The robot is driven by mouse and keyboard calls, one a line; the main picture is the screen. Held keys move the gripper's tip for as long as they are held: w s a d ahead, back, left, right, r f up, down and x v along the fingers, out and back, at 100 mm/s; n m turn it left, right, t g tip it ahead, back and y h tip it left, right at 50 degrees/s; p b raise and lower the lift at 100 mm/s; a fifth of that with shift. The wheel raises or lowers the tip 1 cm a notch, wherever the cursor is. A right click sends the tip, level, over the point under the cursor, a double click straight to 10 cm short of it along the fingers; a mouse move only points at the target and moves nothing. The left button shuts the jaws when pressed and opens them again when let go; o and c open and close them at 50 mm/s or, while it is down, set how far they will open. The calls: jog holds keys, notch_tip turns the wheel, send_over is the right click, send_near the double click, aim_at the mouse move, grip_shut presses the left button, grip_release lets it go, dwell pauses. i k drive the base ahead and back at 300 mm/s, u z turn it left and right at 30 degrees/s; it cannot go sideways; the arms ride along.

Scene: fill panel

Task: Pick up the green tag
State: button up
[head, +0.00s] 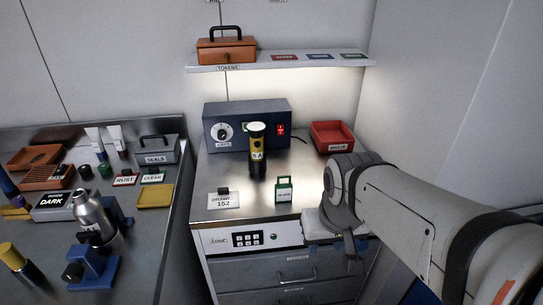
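A green-framed tag (284,190) with a pale label and a loop on top stands upright near the front of the grey cabinet top (256,202). Its small print is too small to read. My gripper (337,246) hangs to the right of the tag and nearer to me, by the cabinet's front right corner. Its two blue-tipped fingers look spread apart, with nothing seen between them. The gripper does not touch the tag.
A black-and-yellow cylinder (257,150) stands behind the tag, before a blue control box (225,113). A card marked 152 (223,201) lies left. A red bin (333,136) is at the back right. The left bench (150,222) is crowded. A shelf (280,65) hangs above.

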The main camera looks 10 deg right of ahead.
aim_at(283, 192)
jog(key=z, duration=1.1)
jog(key=k, duration=1.65)
jog(key=u, duration=1)
jog(key=i, duration=1.05)
jog(key=u, duration=0.05)
